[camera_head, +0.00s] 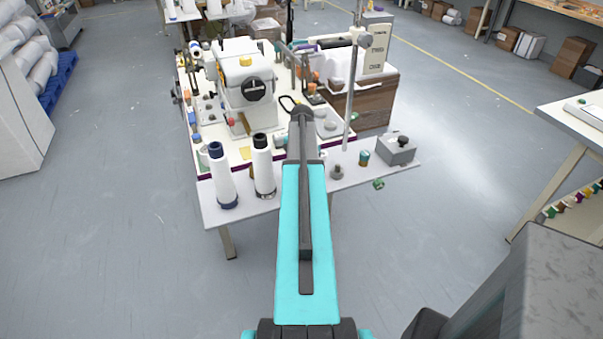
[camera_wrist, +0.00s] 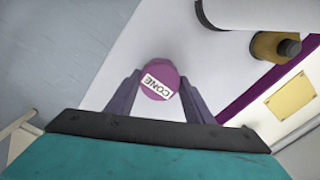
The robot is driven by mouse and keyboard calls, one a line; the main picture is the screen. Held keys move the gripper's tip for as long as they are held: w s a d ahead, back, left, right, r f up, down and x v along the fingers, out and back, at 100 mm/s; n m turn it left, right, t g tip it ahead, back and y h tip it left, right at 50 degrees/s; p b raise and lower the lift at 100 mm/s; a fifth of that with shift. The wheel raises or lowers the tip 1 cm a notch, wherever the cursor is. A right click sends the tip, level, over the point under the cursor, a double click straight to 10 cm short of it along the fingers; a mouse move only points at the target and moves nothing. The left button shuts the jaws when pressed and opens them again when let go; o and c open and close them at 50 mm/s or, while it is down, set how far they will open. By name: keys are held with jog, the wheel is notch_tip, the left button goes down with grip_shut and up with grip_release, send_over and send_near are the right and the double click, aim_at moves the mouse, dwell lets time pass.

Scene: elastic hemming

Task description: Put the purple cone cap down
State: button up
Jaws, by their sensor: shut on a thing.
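The purple cone cap (camera_wrist: 160,81) shows in the wrist view as a round purple piece with a white label reading "CONE". My gripper (camera_wrist: 155,88) is shut on it, with one dark finger on each side. The white tabletop (camera_wrist: 125,72) is behind the cap in that view; I cannot tell whether the cap touches it. In the head view my teal arm (camera_head: 303,240) reaches forward over the table (camera_head: 285,195), and it hides the gripper tips and the cap.
Two white thread cones (camera_head: 222,178) (camera_head: 263,165) stand left of my arm. A white sewing machine (camera_head: 247,75) is behind them. A grey box (camera_head: 397,150) and small spools (camera_head: 364,157) sit at the right. A white cylinder (camera_wrist: 255,13) and a brown-gold piece (camera_wrist: 270,46) are at upper right in the wrist view.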

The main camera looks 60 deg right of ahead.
jog(key=shift+f, duration=0.15)
jog(key=o, duration=1.2)
jog(key=shift+c, duration=0.2)
notch_tip(320, 180, up, 12)
jog(key=b, duration=0.3)
jog(key=shift+r, duration=0.2)
dwell(0.4)
